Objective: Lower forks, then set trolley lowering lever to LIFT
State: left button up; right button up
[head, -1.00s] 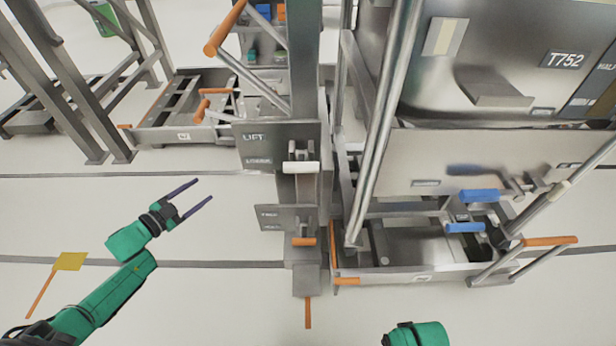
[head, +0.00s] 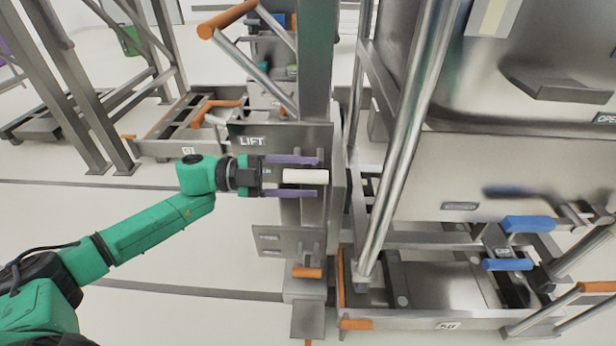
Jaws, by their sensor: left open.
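The white lever handle (head: 308,176) sits in front of the upper lever plate (head: 290,135), which is marked LIFT at its top. My left gripper (head: 316,177) is open, with one purple finger above the white handle and one below it. The handle lies between the fingers, but I cannot tell whether they touch it. The lower label beside the handle is hidden by my gripper. Below is a second plate (head: 268,241) with small labels and an orange handle (head: 307,272). The forks are not clearly visible. My right gripper is not in view.
A steel bin (head: 440,180) on a trolley frame (head: 420,318) with blue handles (head: 528,223) stands on the right. A diagonal steel tube (head: 412,140) stands close right of the lever column. An orange-ended bar (head: 228,20) juts out above.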

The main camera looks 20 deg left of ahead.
pick_arm(q)
jog(key=shift+w+d, duration=0.15)
jog(key=shift+d, duration=0.4)
grip_shut()
dwell(1.0)
